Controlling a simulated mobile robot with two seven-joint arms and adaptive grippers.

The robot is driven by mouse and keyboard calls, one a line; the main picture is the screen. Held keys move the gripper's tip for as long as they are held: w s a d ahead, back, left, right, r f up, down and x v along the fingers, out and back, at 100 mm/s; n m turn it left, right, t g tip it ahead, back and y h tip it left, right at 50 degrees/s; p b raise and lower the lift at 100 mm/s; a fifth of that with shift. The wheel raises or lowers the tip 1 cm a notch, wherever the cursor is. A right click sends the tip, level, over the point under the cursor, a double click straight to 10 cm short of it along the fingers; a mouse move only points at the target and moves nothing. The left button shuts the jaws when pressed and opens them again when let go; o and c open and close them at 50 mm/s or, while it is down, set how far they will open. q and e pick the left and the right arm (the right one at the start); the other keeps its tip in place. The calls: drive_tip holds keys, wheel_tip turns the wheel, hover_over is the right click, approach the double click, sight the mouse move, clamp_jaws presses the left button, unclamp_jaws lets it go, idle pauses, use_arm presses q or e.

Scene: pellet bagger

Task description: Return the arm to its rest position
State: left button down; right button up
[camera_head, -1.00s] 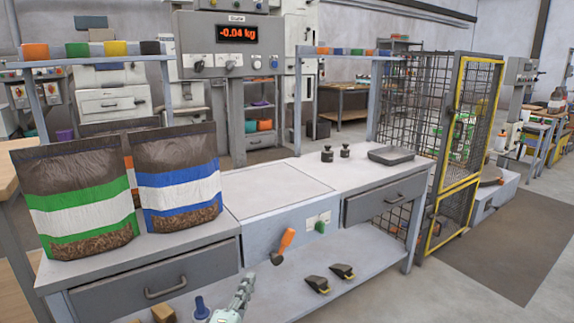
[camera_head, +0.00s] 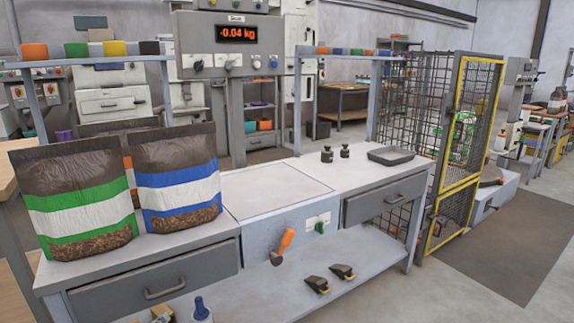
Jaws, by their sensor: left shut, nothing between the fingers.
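Only a small part of my left gripper (camera_head: 163,317) shows, at the bottom edge of the head view, in front of a small brown block (camera_head: 158,309). It is shut and holds nothing. The rest of my left arm is out of the picture. My right gripper is not in view.
A green-striped bag (camera_head: 80,197) and a blue-striped bag (camera_head: 178,180) stand on the bench's left. Two dark weights (camera_head: 327,154) and a grey tray (camera_head: 391,155) are at right.

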use_arm(q)
drive_tip(key=s+a+f+m+g+y, duration=0.1)
drive_tip(key=s+a+f+m+g, duration=0.2)
drive_tip(key=s+f, duration=0.3)
drive_tip(key=s+a+f+m+g+y, duration=0.2)
drive_tip(key=s+a+f, duration=0.25)
drive_tip(key=f, duration=0.45)
drive_tip(key=s+a+f+m+g+y, duration=0.35)
drive_tip(key=s+a, duration=0.25)
drive_tip(key=s, duration=0.3)
drive_tip(key=s+a+f+m+g+y, duration=0.2)
drive_tip(key=s+a+f, duration=0.3)
drive_tip(key=s, duration=0.4)
drive_tip(key=s+d+f+n+h, duration=0.1)
drive_tip(key=s+d+f+h, duration=0.1)
drive_tip(key=d, duration=0.8)
drive_tip(key=s+d+f+n+g+h, duration=0.1)
drive_tip(key=d+f, duration=0.3)
drive_tip(key=d, duration=0.7)
drive_tip(key=shift+s+h, duration=0.55)
drive_tip(key=shift+s, duration=0.1)
